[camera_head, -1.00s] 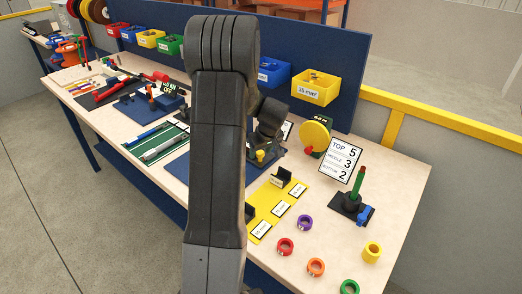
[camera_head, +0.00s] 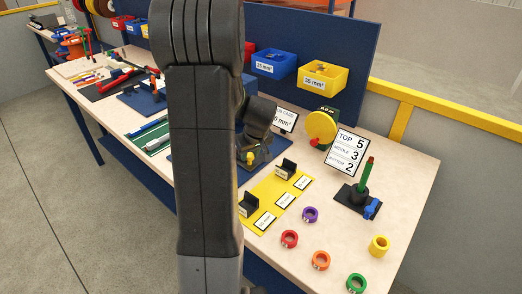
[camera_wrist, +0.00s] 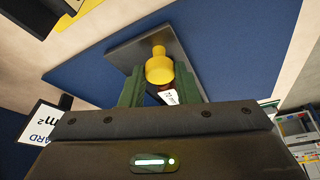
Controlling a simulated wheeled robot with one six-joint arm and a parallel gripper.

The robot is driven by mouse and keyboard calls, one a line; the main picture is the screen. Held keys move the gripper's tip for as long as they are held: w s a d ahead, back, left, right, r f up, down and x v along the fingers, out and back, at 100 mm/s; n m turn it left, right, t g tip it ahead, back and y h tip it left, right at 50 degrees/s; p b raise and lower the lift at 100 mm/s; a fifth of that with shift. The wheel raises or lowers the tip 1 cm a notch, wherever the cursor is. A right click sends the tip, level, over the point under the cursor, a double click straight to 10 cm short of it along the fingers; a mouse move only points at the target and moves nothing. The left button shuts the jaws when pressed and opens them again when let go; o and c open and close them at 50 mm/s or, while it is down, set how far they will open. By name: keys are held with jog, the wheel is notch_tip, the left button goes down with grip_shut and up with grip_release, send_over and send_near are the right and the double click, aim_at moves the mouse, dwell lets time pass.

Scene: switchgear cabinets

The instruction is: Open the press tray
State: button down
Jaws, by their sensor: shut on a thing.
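A yellow knob (camera_wrist: 158,68) stands on a dark grey plate (camera_wrist: 124,48), seemingly the press tray, over a blue mat (camera_wrist: 85,75) in the wrist view. My gripper (camera_wrist: 160,82) has its green fingers on either side of the knob and is shut on it. Where the fingers touch the knob is partly hidden. A small white label sits just beside the knob. In the head view the knob (camera_head: 250,158) shows small below my dark wrist. My arm hides most of the press area there.
A yellow mat (camera_head: 277,190) with black holders and cards lies to the right. Several coloured rings, a sign (camera_head: 346,152) and a black stand (camera_head: 357,196) with a green-red post stand farther right. Bins (camera_head: 322,80) line the blue back panel.

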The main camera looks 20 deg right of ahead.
jog(key=s+a, duration=0.2)
jog(key=a, duration=0.1)
jog(key=a+b, duration=0.1)
jog(key=a, duration=0.1)
jog(key=shift+s, duration=0.4)
jog(key=c, duration=1.1)
grip_release()
jog(key=shift+d, duration=0.1)
jog(key=v, duration=1.3)
jog(key=shift+s+r+b, duration=0.15)
jog(key=shift+r+b, duration=0.2)
jog(key=shift+r, duration=0.05)
jog(key=x, duration=1.4)
jog(key=shift+d+p, duration=0.1)
jog(key=shift+p, duration=0.25)
